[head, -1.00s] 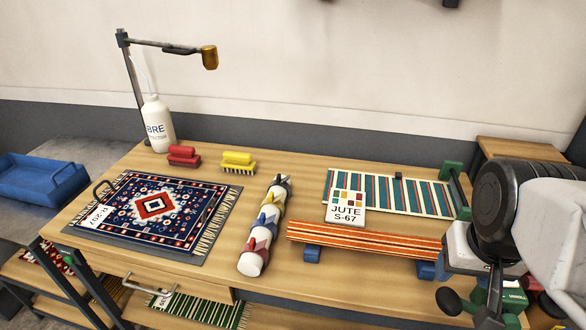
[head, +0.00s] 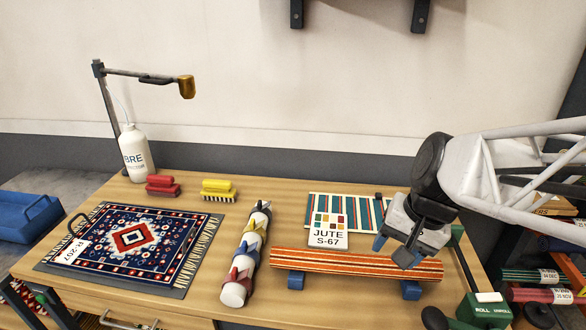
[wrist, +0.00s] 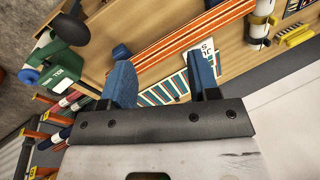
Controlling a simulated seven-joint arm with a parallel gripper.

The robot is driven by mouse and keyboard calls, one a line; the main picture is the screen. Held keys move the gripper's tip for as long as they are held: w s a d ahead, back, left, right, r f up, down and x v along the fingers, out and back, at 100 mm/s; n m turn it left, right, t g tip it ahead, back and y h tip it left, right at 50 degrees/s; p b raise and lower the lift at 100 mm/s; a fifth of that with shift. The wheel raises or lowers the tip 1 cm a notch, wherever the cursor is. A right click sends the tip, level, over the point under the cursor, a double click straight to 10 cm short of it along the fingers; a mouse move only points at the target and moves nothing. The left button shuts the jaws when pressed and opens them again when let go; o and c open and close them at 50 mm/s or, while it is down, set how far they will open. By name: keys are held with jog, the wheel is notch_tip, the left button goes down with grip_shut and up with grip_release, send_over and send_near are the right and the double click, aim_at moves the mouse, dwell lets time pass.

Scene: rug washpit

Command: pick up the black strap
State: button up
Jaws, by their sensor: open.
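The black strap (head: 262,207) is wrapped around the far end of a white roll (head: 236,290) on the bench. A yellow strap (head: 255,228), a blue strap (head: 247,252) and a red strap (head: 240,275) sit along the same roll. In the wrist view the roll shows at the top right, with a dark band (wrist: 258,41) that looks like the black strap. My gripper (head: 393,250) is open and empty, with blue fingers. It hangs above the orange striped rug, well to the right of the roll and apart from it.
The orange striped rug (head: 330,262) rests on blue blocks, with a JUTE S-67 card (head: 328,232) behind it. A green box (head: 485,308) is right.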

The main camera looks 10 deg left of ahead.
jog(key=w+a+f+m+g+y, duration=0.1)
jog(key=w+a+f+m+y, duration=0.25)
jog(key=w+a, duration=0.5)
jog(key=w+a+f+m+g+y, duration=0.1)
jog(key=w+a+f+m+y, duration=0.2)
jog(key=w+a, duration=0.55)
jog(key=m+y, duration=0.4)
jog(key=m, duration=0.4)
send_near(261, 201)
jog(key=shift+t, duration=0.4)
jog(key=x, duration=0.4)
jog(key=shift+s+a+f, duration=0.2)
jog(key=shift+a, duration=0.05)
jog(key=shift+a, duration=0.15)
jog(key=shift+x, duration=1.15)
jog(key=shift+x, duration=2.6)
jog(key=shift+s, duration=0.2)
jog(key=c, duration=0.9)
